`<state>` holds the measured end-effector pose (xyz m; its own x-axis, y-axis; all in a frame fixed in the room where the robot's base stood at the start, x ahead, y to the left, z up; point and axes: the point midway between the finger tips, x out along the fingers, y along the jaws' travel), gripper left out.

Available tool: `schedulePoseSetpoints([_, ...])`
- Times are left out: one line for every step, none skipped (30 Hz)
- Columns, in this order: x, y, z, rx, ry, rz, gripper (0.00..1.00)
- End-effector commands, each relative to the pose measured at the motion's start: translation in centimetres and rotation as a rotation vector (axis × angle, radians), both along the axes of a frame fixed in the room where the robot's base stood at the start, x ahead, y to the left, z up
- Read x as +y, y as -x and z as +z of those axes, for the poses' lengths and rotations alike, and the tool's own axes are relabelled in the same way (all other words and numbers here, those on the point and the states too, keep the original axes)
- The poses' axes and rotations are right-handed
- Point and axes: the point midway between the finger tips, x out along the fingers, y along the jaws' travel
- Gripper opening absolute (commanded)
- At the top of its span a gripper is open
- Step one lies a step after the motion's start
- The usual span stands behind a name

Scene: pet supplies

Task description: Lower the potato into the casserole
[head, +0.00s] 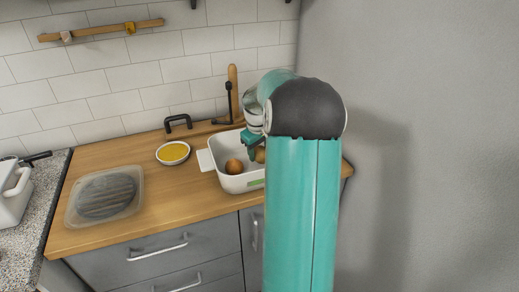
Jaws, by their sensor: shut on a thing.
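The casserole (229,182) is a white rectangular dish with a flat side handle, on the wooden counter near its right end. My gripper (256,156) points down into the casserole's opening, with my arm covering its right part. It is shut on the potato (261,154), a tan rounded thing partly hidden by the fingers and arm. I cannot tell whether the potato touches the casserole's floor. A round orange-brown item (234,167), like an onion, lies inside the casserole, left of my gripper.
A white bowl of yellow food (173,152) stands left of the casserole. A clear tray with a dark grey item (106,196) lies farther left. A black handle-shaped object (179,122) and a wooden rod (232,90) are behind. A grey wall (420,120) bounds the right.

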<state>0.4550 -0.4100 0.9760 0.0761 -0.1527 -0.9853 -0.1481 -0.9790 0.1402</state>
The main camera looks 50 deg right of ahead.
Motion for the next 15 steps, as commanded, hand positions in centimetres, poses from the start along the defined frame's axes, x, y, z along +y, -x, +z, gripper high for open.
schedulePoseSetpoints([0.00,-0.01,-0.06,0.000,0.000,0.000,0.25])
schedulePoseSetpoints([0.01,0.00,-0.10,0.000,0.000,0.000,0.25])
schedulePoseSetpoints([0.01,-0.01,-0.16,0.000,0.000,0.000,0.25])
schedulePoseSetpoints([0.00,0.00,-0.20,0.000,0.000,0.000,0.25])
schedulePoseSetpoints([0.01,0.00,-0.24,0.000,0.000,0.000,0.25])
schedulePoseSetpoints([0.01,0.00,-0.30,0.000,0.000,0.000,0.25])
schedulePoseSetpoints([0.00,0.00,-0.34,0.000,0.000,0.000,0.25])
schedulePoseSetpoints([0.00,-0.01,-0.39,0.000,0.000,0.000,0.25])
schedulePoseSetpoints([0.01,0.00,-0.44,0.000,0.000,0.000,0.25])
schedulePoseSetpoints([0.00,-0.01,-0.48,0.001,0.000,0.000,0.25])
schedulePoseSetpoints([0.01,-0.01,-0.52,0.001,0.000,0.000,0.25])
schedulePoseSetpoints([0.01,-0.01,-0.58,0.000,0.000,0.000,0.25])
schedulePoseSetpoints([0.00,-0.01,-0.61,0.000,0.000,0.000,0.25])
schedulePoseSetpoints([0.01,-0.01,-0.66,0.000,0.000,0.000,0.25])
schedulePoseSetpoints([0.00,-0.02,-0.71,0.000,0.000,0.000,0.25])
